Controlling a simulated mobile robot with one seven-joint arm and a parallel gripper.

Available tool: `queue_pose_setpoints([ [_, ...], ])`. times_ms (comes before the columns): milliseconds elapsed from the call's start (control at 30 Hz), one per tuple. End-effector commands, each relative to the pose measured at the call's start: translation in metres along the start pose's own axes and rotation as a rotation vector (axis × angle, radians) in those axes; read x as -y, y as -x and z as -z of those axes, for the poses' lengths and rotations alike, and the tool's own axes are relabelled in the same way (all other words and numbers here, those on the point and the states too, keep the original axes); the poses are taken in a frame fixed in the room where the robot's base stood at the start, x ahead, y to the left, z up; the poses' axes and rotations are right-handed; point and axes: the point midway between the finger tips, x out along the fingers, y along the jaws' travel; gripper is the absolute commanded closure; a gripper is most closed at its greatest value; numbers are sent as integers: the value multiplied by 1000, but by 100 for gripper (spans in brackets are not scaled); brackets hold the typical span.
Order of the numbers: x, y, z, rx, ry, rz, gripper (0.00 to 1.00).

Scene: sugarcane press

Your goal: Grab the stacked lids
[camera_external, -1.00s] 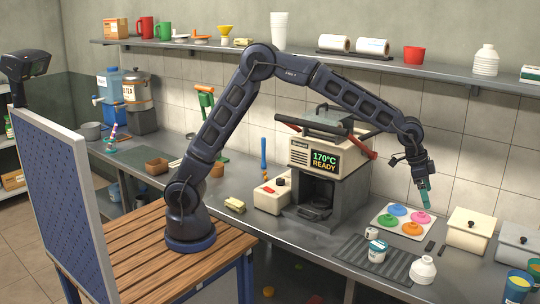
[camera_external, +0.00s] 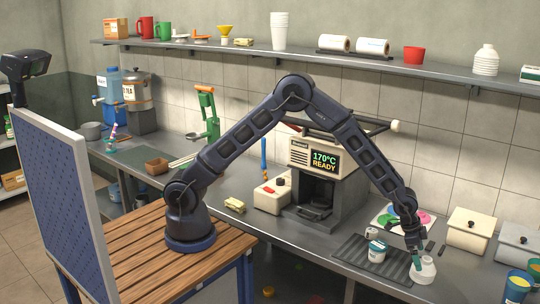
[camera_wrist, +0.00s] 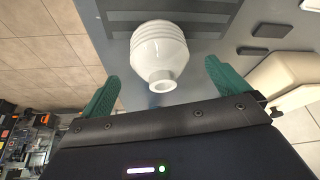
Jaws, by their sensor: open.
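The stacked lids (camera_external: 424,270) are a white, ribbed, domed pile with a short round neck on top, standing on the counter at the right end of the grey ribbed mat. In the wrist view the stack (camera_wrist: 158,50) sits between my two green fingers, its neck facing the camera. My gripper (camera_external: 417,262) points down at the stack and is open, with a clear gap on both sides of it in the wrist view. The gripper partly hides the stack in the external view. I cannot tell how far the fingertips are above the counter.
A white and teal tub (camera_external: 377,251) stands on the ribbed mat (camera_external: 352,252) left of the stack. Behind my arm is a board with coloured discs (camera_external: 380,217), partly hidden.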

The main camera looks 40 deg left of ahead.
Motion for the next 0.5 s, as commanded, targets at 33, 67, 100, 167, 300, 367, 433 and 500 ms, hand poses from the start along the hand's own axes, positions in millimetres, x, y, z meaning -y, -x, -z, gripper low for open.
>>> queue_pose_setpoints([
  [33, 0, -7, 0, 1, 0, 0, 0],
  [67, 0, -9, 0, 0, 0, 0, 0],
  [100, 0, -12, 0, 0, 0, 0, 0],
  [167, 0, -14, 0, -1, 0, 0, 0],
  [300, -1, -23, 0, 1, -1, 0, 0],
  [367, -1, -30, 0, 0, -1, 0, 0],
  [433, -2, -39, 0, 1, -1, 0, 0],
  [500, -2, -49, 0, 1, -1, 0, 0],
])
